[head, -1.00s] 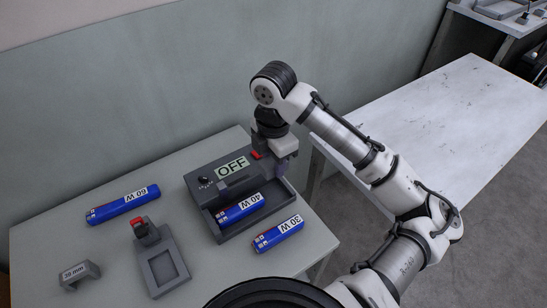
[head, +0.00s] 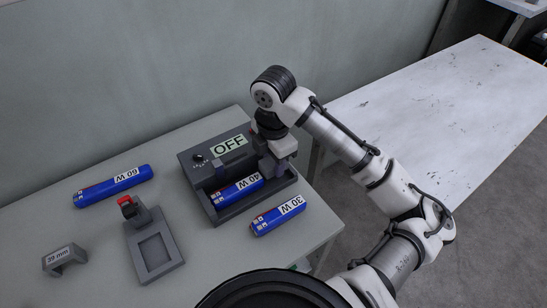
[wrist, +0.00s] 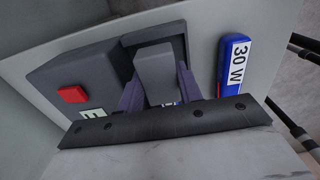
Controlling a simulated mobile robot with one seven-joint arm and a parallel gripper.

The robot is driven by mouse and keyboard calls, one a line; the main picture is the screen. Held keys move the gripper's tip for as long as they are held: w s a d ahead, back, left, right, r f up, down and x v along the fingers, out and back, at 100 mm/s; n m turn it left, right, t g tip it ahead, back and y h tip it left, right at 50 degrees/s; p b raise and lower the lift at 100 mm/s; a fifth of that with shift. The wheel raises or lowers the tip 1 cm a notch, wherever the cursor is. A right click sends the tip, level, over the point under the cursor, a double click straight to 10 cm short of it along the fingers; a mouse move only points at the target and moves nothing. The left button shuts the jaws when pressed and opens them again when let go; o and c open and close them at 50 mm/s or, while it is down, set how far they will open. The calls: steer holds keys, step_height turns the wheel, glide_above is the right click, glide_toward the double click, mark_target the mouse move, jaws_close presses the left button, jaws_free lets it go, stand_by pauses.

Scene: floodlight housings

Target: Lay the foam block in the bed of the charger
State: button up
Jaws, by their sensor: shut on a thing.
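The charger is a grey box (head: 190,163) with an OFF display (head: 229,146) and a walled bed at its front. A blue 40 W battery (head: 235,190) lies in the bed's left part. My gripper (head: 274,168) is over the bed's right part. In the wrist view its two fingers are shut on a grey block (wrist: 155,68), which appears to be the foam block. The block sits over the charger's bed (wrist: 128,40); I cannot tell whether it touches the bottom.
A blue 30 W battery (head: 278,216) lies just in front of the charger. A blue 60 W battery (head: 113,186) lies at the left. A grey stand with a red top (head: 153,245) and a grey 20 mm bracket (head: 64,260) are on the table's front left.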

steer(key=shift+f+b, duration=1.05)
steer(key=shift+f, duration=0.45)
stand_by(1.1)
steer(key=o, duration=1)
steer(key=shift+o, duration=0.2)
step_height(320, 180, up, 14)
steer(key=shift+p, duration=0.3)
steer(key=shift+f, duration=0.1)
